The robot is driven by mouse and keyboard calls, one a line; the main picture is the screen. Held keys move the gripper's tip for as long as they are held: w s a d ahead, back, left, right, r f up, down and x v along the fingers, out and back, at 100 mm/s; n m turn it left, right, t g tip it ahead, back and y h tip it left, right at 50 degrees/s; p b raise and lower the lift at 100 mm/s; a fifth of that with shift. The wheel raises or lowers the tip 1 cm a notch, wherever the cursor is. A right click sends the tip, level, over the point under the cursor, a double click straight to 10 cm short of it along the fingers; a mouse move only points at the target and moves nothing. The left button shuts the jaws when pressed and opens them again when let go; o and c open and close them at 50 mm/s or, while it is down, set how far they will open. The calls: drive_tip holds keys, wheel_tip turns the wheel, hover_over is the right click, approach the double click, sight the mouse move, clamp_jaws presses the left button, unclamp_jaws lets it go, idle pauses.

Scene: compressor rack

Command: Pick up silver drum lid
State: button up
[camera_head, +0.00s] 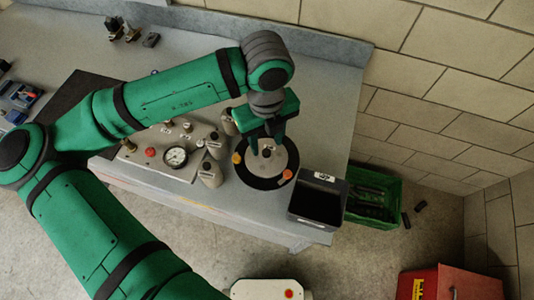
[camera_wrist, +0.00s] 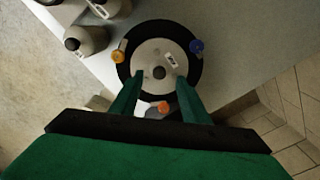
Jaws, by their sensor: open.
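My gripper (camera_head: 266,143) points down above the lid. Its two green fingers are apart and empty in the wrist view (camera_wrist: 155,84). I cannot tell whether the fingertips touch the lid.
A black open bin (camera_head: 318,198) is close at right, with a green crate (camera_head: 374,196) beyond. Grey bottles (camera_head: 210,174) and a gauge panel (camera_head: 150,160) stand at left.

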sight(266, 152)
drive_tip(key=shift+s+a+f, duration=0.1)
drive_tip(key=shift+s+f, duration=0.05)
drive_tip(key=shift+f, duration=2.2)
clamp_jaws()
